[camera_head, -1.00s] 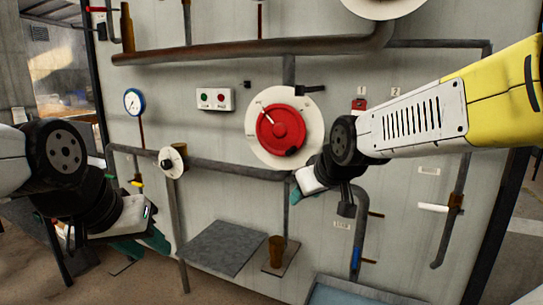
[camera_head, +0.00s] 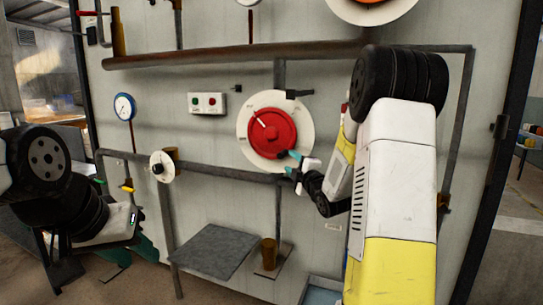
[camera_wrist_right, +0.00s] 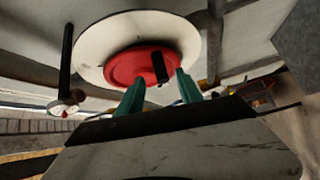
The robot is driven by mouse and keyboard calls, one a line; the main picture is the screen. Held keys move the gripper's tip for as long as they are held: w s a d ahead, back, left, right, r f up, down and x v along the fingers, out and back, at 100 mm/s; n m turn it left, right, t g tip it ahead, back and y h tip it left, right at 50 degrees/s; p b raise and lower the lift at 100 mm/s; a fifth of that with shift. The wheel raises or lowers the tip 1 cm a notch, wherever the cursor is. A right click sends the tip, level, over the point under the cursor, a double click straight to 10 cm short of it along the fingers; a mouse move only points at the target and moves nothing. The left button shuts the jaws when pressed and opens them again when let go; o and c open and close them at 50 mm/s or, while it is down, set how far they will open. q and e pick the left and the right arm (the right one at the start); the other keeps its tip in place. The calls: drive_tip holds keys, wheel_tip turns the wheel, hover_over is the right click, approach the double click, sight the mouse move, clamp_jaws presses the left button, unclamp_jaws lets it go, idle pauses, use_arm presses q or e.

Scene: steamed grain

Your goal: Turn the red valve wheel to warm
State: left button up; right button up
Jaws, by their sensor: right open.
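The red valve wheel (camera_head: 272,133) sits on a round white dial plate (camera_head: 247,112) on the wall panel. A white pointer mark on the wheel points to the upper left; the dial's lettering is too small to read. My right gripper (camera_head: 290,163) is at the wheel's lower right edge, its teal fingers open. In the right wrist view the fingers (camera_wrist_right: 158,90) stand apart in front of the red wheel (camera_wrist_right: 135,62), with its dark knob (camera_wrist_right: 160,68) between their tips; contact cannot be told. My left gripper (camera_head: 147,247) hangs low at the left, partly hidden, away from the wheel.
A grey pipe (camera_head: 225,172) runs just below the dial. A button box (camera_head: 207,103), a gauge (camera_head: 125,107) and a small white dial (camera_head: 162,167) are to the left. A grey shelf (camera_head: 215,250) and brown cup (camera_head: 268,254) are below.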

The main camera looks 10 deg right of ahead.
sight(282, 155)
drive_tip(key=shift+w+f+n+y, duration=0.15)
drive_tip(key=shift+w+n+y, duration=0.25)
drive_tip(key=shift+n, duration=0.1)
drive_tip(key=shift+t, duration=0.3)
drive_tip(key=x, duration=0.7)
drive_tip(key=shift+w, duration=0.15)
clamp_jaws()
idle(0.6)
